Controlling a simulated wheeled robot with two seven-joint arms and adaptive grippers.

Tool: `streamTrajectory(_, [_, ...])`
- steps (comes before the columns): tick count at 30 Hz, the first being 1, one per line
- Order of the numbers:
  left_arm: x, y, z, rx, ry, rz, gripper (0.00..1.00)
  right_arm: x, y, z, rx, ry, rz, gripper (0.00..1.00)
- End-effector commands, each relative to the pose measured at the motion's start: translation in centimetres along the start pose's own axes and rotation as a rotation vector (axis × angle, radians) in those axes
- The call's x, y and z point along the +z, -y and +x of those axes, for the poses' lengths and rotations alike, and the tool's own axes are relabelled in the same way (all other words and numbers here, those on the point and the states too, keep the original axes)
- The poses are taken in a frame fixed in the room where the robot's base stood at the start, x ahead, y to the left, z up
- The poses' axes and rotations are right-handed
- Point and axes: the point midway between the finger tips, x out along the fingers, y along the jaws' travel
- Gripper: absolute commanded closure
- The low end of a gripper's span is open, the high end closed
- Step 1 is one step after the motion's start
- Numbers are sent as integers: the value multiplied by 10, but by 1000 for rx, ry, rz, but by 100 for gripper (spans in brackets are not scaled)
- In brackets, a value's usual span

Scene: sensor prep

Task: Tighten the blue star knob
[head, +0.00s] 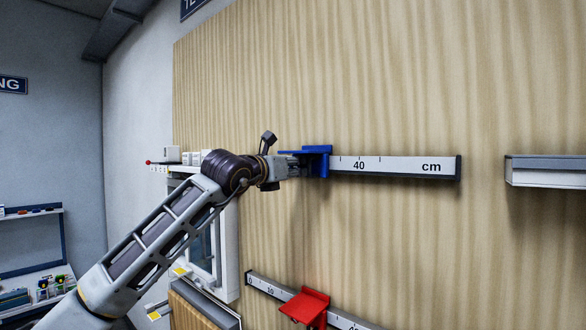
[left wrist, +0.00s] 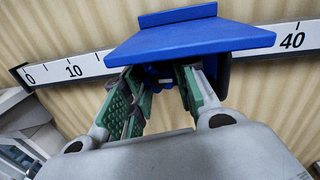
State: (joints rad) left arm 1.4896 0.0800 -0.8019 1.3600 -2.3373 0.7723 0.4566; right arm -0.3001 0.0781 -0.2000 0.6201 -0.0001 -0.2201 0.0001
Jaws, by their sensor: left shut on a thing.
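A blue slider (head: 318,152) sits on the upper white centimetre rail (head: 400,167), left of the 40 mark. In the left wrist view the blue slider (left wrist: 190,42) covers the rail (left wrist: 105,63) between the 10 and 40 marks. Beneath its flat plate, a small part of the blue star knob (left wrist: 161,80) shows between my fingers; most of it is hidden. My left gripper (head: 296,164) reaches the slider from the left. In the left wrist view its green-padded fingers (left wrist: 160,88) are shut on the knob. My right gripper is not in view.
A red slider (head: 306,305) sits on a lower rail (head: 268,286). A grey-white ledge (head: 545,174) juts from the wooden wall panel (head: 400,70) at the right. A white-framed unit (head: 228,250) stands behind my left arm. The panel above the upper rail is clear.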

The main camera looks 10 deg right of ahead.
Motion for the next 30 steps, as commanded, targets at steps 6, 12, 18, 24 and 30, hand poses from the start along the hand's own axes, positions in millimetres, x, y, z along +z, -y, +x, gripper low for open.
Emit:
streamTrajectory(6, [-1,0,0,0,5,40,95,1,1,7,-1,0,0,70])
streamTrajectory(12, [-1,0,0,-1,13,111,95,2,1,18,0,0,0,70])
streamTrajectory(18, [-1,0,0,-2,21,194,96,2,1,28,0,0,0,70])
streamTrajectory(24, [-1,0,0,-2,23,242,96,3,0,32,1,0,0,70])
streamTrajectory(30, [-1,0,0,-3,22,247,96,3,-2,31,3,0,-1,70])
